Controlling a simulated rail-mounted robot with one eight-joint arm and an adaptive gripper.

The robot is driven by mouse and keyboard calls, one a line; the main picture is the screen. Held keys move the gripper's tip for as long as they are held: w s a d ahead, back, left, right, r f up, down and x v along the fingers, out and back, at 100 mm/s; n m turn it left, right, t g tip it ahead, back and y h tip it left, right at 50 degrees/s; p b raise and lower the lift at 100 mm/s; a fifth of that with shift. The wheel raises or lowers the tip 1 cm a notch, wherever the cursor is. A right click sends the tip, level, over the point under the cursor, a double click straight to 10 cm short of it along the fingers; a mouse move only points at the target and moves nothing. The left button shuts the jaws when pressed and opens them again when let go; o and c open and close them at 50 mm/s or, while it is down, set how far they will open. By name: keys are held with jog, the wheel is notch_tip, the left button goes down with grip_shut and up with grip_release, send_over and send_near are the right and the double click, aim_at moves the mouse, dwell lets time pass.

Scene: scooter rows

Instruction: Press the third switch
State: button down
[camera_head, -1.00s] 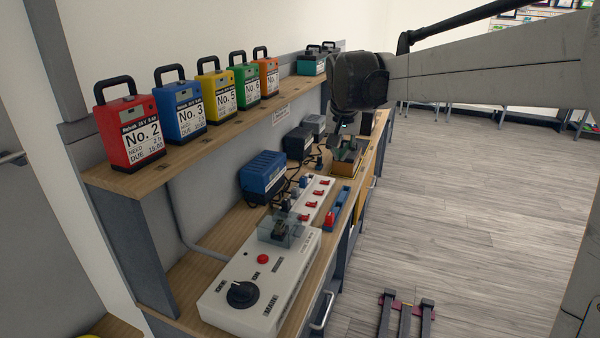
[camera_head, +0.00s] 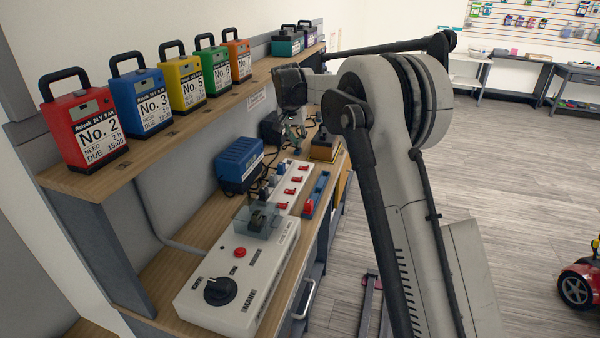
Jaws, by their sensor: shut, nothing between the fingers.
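A white switch strip (camera_head: 273,211) lies on the lower bench, with a row of red switches (camera_head: 290,191) along it. The numbering is too small to read, so I cannot tell which one is third. A black plug sits near the strip's left side. My gripper (camera_head: 298,133) hangs from its dark wrist beyond the far end of the strip, above the bench and apart from the switches. It is shut and small in view, and holds nothing.
A white MAIN box (camera_head: 238,275) with a black dial and clear cover stands nearer. A blue charger (camera_head: 240,163) is left of the strip, a blue tray (camera_head: 318,188) right. Numbered battery packs (camera_head: 140,103) line the shelf (camera_head: 110,175) above. Floor at right is open; a red scooter (camera_head: 580,280) shows there.

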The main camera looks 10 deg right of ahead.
aim_at(301, 178)
jog(key=shift+m, duration=0.3)
jog(key=w+f, duration=0.3)
jog(key=shift+w+a+f, duration=0.1)
jog(key=shift+w+f, duration=0.2)
jog(key=shift+f, duration=0.1)
jog(key=x, duration=0.8)
jog(key=s+x, duration=0.1)
jog(key=x, duration=0.3)
jog(key=shift+f, duration=1.05)
